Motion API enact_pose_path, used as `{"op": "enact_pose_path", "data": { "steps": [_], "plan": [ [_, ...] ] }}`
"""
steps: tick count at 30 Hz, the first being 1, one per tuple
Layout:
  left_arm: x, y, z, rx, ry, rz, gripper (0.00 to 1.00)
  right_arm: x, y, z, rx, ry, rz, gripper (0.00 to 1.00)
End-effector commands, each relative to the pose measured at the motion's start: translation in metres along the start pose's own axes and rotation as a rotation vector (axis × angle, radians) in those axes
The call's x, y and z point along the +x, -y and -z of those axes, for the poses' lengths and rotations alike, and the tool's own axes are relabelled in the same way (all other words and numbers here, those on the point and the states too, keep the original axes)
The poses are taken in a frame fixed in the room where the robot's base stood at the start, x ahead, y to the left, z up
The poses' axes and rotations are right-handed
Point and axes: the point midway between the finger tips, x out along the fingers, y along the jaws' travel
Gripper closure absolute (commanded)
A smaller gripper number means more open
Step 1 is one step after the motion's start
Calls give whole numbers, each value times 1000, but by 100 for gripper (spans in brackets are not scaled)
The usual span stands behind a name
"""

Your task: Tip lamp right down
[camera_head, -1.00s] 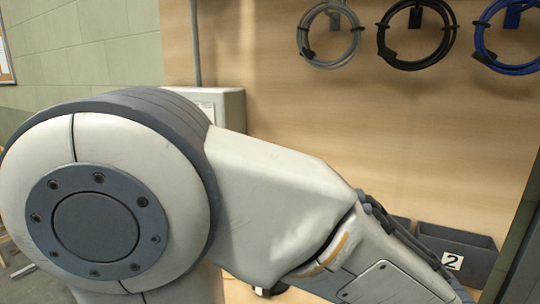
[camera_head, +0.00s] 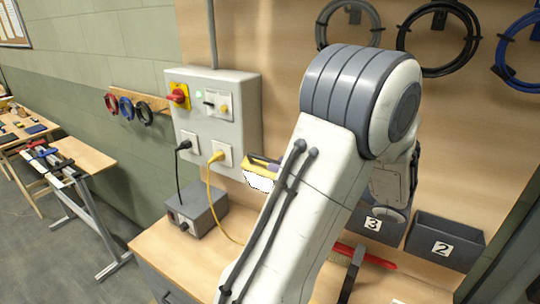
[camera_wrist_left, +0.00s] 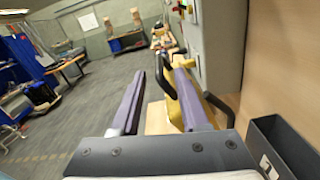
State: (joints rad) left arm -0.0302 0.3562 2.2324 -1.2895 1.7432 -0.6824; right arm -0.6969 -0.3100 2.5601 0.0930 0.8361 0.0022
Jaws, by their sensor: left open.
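The lamp (camera_head: 259,179) is yellow with a bright white face, in front of the wall beside the grey control box in the head view. My own left arm hides its right side. In the left wrist view its yellow body (camera_wrist_left: 191,98) and a black bar handle (camera_wrist_left: 164,78) show at the right finger. My left gripper (camera_wrist_left: 159,72) is open, with the black handle between its purple-grey fingers. I cannot tell whether they touch it. My right gripper is not in view.
The grey control box (camera_head: 217,123) has a red switch and plugged cables. A small grey box (camera_head: 196,211) stands on the wooden bench (camera_head: 160,246). Grey bins (camera_head: 446,238) and coiled hoses (camera_head: 440,40) are at the right. A red-handled brush (camera_head: 362,256) lies on the bench.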

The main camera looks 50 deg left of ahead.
Motion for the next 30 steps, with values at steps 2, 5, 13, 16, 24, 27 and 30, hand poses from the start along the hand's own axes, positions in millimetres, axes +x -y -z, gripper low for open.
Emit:
{"op": "enact_pose_path", "data": {
  "steps": [2,5,13,16,24,27,30],
  "plan": [
    [16,-2,-2,2,-1,-5,55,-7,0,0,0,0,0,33],
    [29,-1,-2,1,-2,-4,55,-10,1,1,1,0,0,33],
    [42,0,1,0,-3,0,55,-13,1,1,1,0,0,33],
    [42,0,1,0,-3,1,55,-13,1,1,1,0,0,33],
    [42,0,1,0,-2,0,100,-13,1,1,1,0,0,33],
    [42,-1,0,0,-2,-1,100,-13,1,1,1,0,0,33],
    [42,-1,0,1,-1,-1,100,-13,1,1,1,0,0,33]
  ]
}}
